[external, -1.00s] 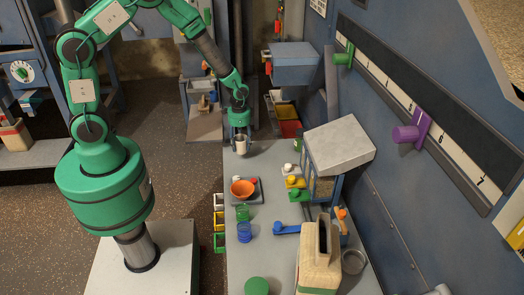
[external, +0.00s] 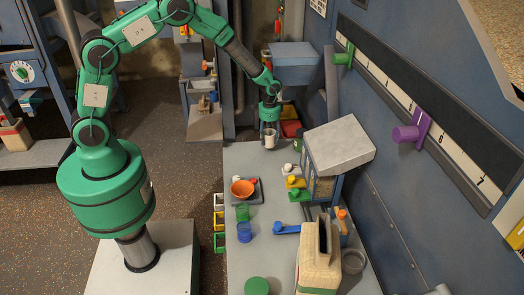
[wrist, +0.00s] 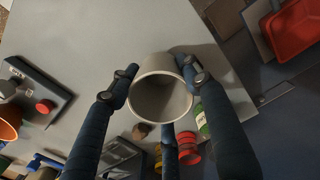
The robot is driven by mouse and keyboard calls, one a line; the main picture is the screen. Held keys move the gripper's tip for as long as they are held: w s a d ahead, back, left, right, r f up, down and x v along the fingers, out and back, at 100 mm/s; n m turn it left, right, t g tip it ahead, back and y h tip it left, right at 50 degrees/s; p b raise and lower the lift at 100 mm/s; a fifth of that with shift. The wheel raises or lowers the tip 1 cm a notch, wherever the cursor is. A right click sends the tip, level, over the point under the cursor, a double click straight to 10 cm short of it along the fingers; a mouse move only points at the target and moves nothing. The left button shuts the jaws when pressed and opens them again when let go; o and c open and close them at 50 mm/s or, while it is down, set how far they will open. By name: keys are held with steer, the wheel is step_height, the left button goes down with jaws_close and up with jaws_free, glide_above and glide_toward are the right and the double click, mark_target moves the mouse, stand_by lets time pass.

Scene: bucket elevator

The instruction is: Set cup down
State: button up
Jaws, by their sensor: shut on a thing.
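A light grey cup (external: 269,140) is held at the far end of the grey table (external: 262,165). My gripper (external: 269,131) is above it, with its fingers shut around the cup's sides. In the wrist view the cup (wrist: 160,66) sits between the dark blue fingers of my gripper (wrist: 158,84). Its open rim faces the camera and the inside looks empty. I cannot tell whether the cup's base touches the table or hangs just above it.
A scale (external: 256,197) with an orange bowl (external: 242,188) stands nearer on the table. Small yellow and green pieces (external: 295,182) and a grey-topped box (external: 338,144) are to the right. A red bin (external: 291,128) lies past the far edge. Bare table surrounds the scale's far side.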

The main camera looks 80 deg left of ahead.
mark_target(269, 143)
steer(key=shift+f, duration=0.1)
steer(key=shift+f+b, duration=0.4)
steer(key=shift+f, duration=1.25)
steer(key=shift+f, duration=0.2)
steer(key=o, duration=1.1)
steer(key=shift+o, duration=0.2)
steer(key=shift+r, duration=0.15)
step_height(269, 143, up, 12)
steer(key=p, duration=0.2)
steer(key=shift+r, duration=0.1)
